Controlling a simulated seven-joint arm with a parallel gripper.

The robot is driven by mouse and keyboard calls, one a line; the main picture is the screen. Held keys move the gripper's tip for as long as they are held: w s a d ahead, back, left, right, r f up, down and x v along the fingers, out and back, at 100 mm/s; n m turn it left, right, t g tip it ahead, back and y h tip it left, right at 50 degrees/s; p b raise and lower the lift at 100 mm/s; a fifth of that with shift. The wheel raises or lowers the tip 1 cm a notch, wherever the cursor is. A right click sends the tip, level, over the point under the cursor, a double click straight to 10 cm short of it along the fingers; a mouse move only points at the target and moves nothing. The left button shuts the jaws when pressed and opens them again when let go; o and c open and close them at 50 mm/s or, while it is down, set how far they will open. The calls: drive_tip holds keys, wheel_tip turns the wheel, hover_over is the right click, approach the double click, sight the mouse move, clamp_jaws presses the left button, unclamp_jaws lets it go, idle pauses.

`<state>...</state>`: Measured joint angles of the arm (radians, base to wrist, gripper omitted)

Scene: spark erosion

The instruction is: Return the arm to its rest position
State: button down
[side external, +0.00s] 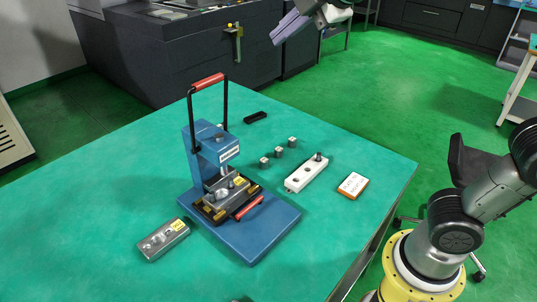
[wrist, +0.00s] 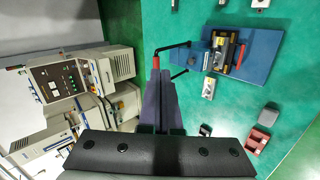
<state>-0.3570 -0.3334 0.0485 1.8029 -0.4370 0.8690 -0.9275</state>
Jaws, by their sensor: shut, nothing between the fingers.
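My gripper (side external: 290,27) is raised high above the far edge of the green table (side external: 90,190), at the top of the side external view. Its fingers are together and empty, and they touch nothing. In the wrist view the shut fingers (wrist: 158,82) point up the picture, with the table to their right. My arm is partly cut off by the top edge of the side external view.
A blue press (side external: 208,150) with a tall red-handled lever stands mid-table. Around it are a metal block (side external: 163,240), a white holed bar (side external: 307,173), an orange-white box (side external: 353,186), small blocks and a black piece (side external: 255,117). Dark machine cabinets (side external: 150,60) stand behind.

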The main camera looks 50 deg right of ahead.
drive_tip(key=s+d+f+m+g, duration=0.2)
drive_tip(key=s+d+f+m, duration=0.55)
drive_tip(key=s, duration=0.35)
drive_tip(key=s+a+f+m+g, duration=0.1)
drive_tip(key=s+f+m+g, duration=0.1)
drive_tip(key=s+f+m, duration=0.6)
wheel_tip(320, 180, down, 3)
drive_tip(key=shift+s+a+f+m+y, duration=0.15)
drive_tip(key=shift+a+m+y, duration=0.25)
drive_tip(key=shift+m, duration=0.05)
